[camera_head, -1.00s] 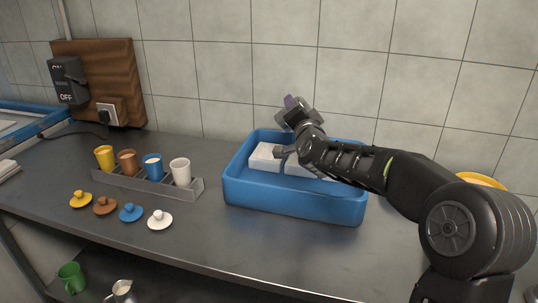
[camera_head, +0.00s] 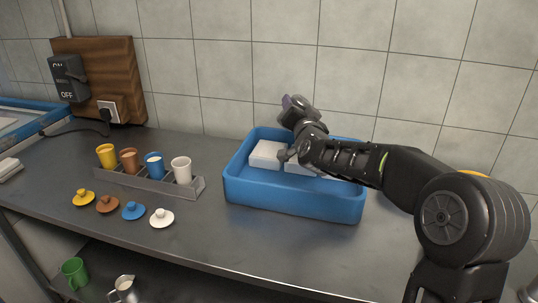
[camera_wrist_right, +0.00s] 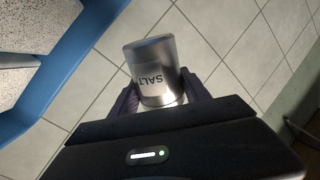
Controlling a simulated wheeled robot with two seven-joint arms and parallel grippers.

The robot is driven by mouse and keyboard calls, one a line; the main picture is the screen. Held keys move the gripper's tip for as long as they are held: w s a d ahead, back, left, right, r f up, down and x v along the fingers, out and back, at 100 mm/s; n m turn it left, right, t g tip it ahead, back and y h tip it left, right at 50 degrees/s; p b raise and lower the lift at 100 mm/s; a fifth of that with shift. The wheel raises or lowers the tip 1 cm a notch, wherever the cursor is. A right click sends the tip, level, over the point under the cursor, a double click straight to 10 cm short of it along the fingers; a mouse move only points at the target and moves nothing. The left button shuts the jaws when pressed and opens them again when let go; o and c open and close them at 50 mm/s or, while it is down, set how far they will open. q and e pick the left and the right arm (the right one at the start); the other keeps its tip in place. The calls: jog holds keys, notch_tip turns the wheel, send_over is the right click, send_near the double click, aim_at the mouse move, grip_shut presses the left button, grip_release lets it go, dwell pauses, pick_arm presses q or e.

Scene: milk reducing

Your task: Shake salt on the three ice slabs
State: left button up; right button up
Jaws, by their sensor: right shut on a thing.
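A blue tray (camera_head: 290,199) holds white ice slabs. One slab (camera_head: 266,153) shows clearly at its left. Another slab (camera_head: 300,169) is partly behind my right arm, and I cannot make out a third. My right gripper (camera_head: 292,106) is above the back of the tray. In the right wrist view, the same gripper (camera_wrist_right: 160,92) is shut on a metallic shaker (camera_wrist_right: 152,68) labelled SALT. I cannot clearly make out the shaker in the head view. My left gripper is not in view.
A grey rack (camera_head: 150,183) with several coloured cups stands left of the tray. Several coloured lids, including a white lid (camera_head: 162,218), lie before it. The tiled wall (camera_head: 350,60) is close behind the tray.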

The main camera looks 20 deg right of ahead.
jog(key=shift+r, duration=0.15)
jog(key=shift+r+n+p, duration=0.3)
jog(key=shift+n+p, duration=0.85)
jog(key=shift+n, duration=0.25)
jog(key=shift+r+n+p, duration=0.25)
jog(key=shift+n+p, duration=0.95)
jog(key=shift+n, duration=0.8)
jog(key=shift+f, duration=0.1)
